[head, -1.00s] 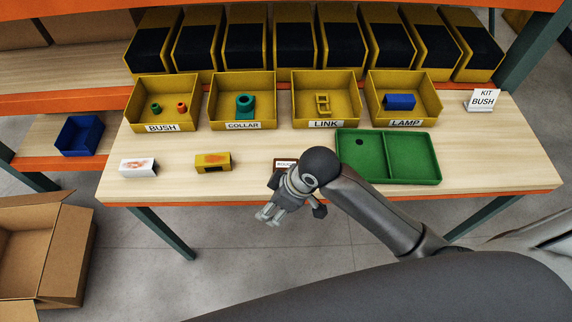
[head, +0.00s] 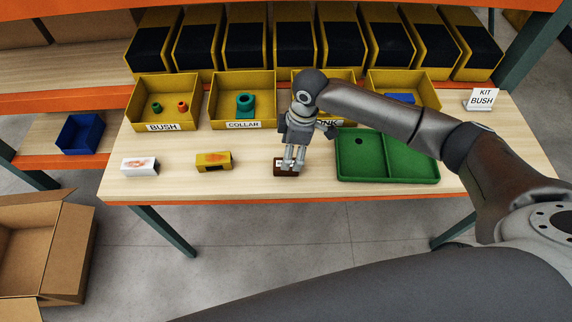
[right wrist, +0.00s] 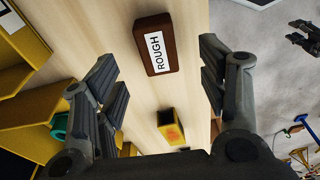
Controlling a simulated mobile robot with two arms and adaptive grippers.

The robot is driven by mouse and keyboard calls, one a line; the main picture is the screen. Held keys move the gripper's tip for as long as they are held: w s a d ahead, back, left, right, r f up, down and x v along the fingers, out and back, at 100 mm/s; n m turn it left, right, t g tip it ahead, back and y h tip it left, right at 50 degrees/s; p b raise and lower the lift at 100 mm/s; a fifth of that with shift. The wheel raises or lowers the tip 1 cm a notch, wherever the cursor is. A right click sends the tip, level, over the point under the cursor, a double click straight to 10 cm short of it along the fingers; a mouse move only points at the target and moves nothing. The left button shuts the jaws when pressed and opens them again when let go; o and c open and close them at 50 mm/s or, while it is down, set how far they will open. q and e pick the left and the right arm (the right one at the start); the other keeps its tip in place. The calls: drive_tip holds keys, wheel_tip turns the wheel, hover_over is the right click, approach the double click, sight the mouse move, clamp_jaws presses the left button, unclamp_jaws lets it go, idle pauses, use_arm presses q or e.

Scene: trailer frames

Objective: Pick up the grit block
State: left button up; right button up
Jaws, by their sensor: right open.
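The grit block is a dark brown block (head: 286,174) with a white label, lying on the wooden table left of the green tray. In the right wrist view the brown block (right wrist: 172,62) reads ROUGH and lies ahead, between the lines of the fingers. My right gripper (head: 292,163) points down just above the block and hides part of it. In the right wrist view its fingers (right wrist: 162,72) are spread with nothing between the tips. A dark gripper-like part (right wrist: 304,36), perhaps my left gripper, shows small at the right edge there; its opening is unclear.
The green two-part tray (head: 388,180) is close on the right. A yellow box (head: 213,162) and a white box (head: 140,166) lie to the left. Yellow labelled bins (head: 244,124) stand behind; my arm covers part of the LINK and LAMP bins. The table's front edge is near.

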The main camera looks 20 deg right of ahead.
wheel_tip(320, 180, down, 2)
drive_tip(key=shift+a, duration=0.15)
drive_tip(key=shift+w+a+f+p, duration=0.1)
drive_tip(key=shift+f+p, duration=0.3)
drive_tip(key=shift+f, duration=0.05)
drive_tip(key=shift+w+a+f+p, duration=0.15)
drive_tip(key=shift+f+p, duration=0.1)
drive_tip(key=shift+f, duration=0.5)
drive_tip(key=shift+a+f+p, duration=0.15)
drive_tip(key=shift+f+p, duration=0.1)
drive_tip(key=shift+f, duration=0.5)
drive_tip(key=shift+w+a+f+p, duration=0.15)
drive_tip(key=shift+f+p, duration=0.1)
drive_tip(key=shift+f, duration=0.5)
drive_tip(key=c, duration=1.1)
drive_tip(key=shift+c, duration=0.2)
drive_tip(key=shift+r, duration=0.15)
